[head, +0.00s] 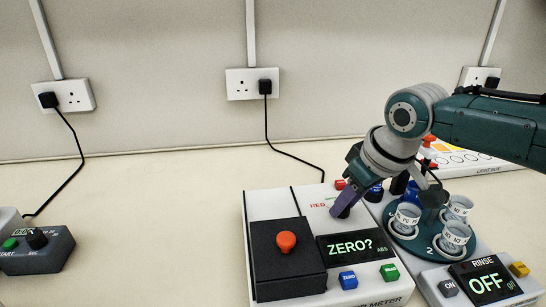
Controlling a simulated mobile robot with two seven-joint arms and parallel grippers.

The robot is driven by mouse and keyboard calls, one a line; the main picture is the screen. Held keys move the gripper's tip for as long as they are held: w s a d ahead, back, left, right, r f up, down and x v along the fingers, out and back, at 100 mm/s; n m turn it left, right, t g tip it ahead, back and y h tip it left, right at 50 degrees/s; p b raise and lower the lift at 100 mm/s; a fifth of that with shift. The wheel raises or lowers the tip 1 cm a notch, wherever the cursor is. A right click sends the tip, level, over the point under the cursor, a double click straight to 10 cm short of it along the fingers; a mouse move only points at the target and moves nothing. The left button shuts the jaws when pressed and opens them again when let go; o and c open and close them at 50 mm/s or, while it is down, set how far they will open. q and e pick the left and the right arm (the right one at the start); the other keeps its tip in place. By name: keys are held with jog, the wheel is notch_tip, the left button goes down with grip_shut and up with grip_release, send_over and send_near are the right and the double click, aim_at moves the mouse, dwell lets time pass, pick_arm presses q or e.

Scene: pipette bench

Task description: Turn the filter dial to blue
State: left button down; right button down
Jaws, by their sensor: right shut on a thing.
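The white meter (268,211) stands on the bench right of centre. Its filter dial (340,212) is at the upper right of its top, mostly hidden by my gripper; only a dark edge shows. Red letters reading RED are beside it on the left; other labels around the dial are covered or too small to read. My right gripper (346,204) reaches down from the right, tilted, with its purple-grey fingers shut on the dial. My left gripper is out of view.
A carousel of cups (452,240) and a rinse unit (486,280) stand close right.

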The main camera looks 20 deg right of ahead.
jog(key=shift+a+r+m+p, duration=0.1)
jog(key=shift+m+p, duration=0.2)
jog(key=shift+m, duration=0.1)
jog(key=c, duration=0.6)
grip_release()
jog(key=shift+s+r, duration=0.1)
jog(key=shift+r, duration=0.15)
jog(key=shift+p+v, duration=1.4)
jog(key=shift+v, duration=3.2)
